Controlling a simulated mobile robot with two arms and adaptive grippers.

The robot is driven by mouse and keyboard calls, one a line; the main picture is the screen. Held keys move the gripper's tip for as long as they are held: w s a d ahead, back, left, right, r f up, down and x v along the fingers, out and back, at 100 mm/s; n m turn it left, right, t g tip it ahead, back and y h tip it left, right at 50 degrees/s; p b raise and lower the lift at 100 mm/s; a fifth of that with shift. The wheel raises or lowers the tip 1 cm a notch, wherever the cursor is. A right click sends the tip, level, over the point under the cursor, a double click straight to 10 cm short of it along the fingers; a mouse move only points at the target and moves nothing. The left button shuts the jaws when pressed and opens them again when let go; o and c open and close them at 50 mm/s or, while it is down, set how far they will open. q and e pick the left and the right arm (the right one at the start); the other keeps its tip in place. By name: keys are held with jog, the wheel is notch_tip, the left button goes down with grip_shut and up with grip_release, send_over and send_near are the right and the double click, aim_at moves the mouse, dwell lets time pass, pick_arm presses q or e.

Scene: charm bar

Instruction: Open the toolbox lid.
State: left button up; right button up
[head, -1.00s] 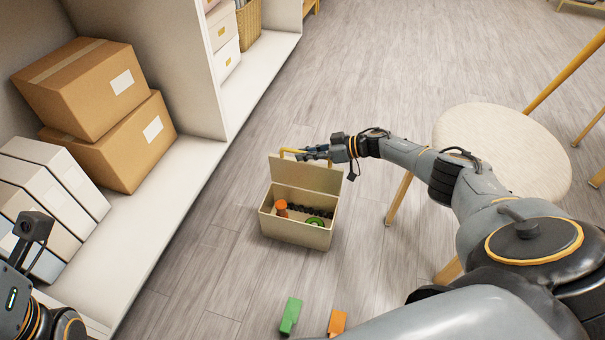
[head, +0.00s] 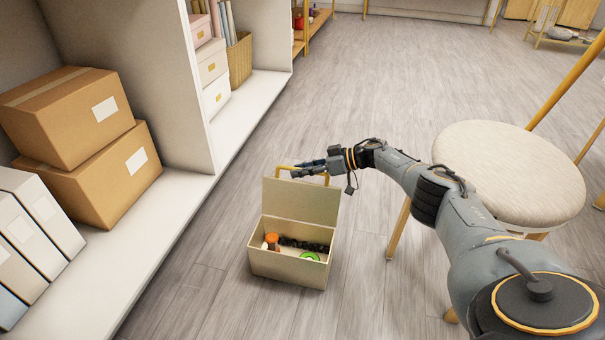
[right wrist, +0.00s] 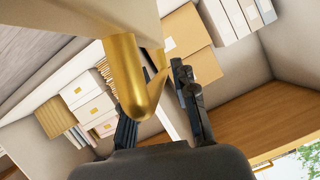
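The beige toolbox (head: 290,267) stands on the floor with its lid (head: 300,202) raised about upright at its far side, so the inside shows. A yellow handle (head: 287,171) is on the lid's upper edge; in the right wrist view it is a large gold bar (right wrist: 124,75). My right gripper (head: 303,169) is at this handle. In the right wrist view its two fingers (right wrist: 160,112) stand apart, with the handle overlapping the left finger and a gap beside the right one. Contact cannot be told. My left gripper is out of view.
Inside the toolbox lie an orange-headed item (head: 271,240), a dark chain-like item (head: 303,244) and a green item (head: 310,257). A round stool (head: 508,172) stands at right. A shelf with cardboard boxes (head: 70,115) is at left. Floor between is clear.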

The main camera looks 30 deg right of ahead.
jog(key=shift+f, duration=0.1)
notch_tip(320, 180, up, 10)
dwell(0.7)
dwell(0.4)
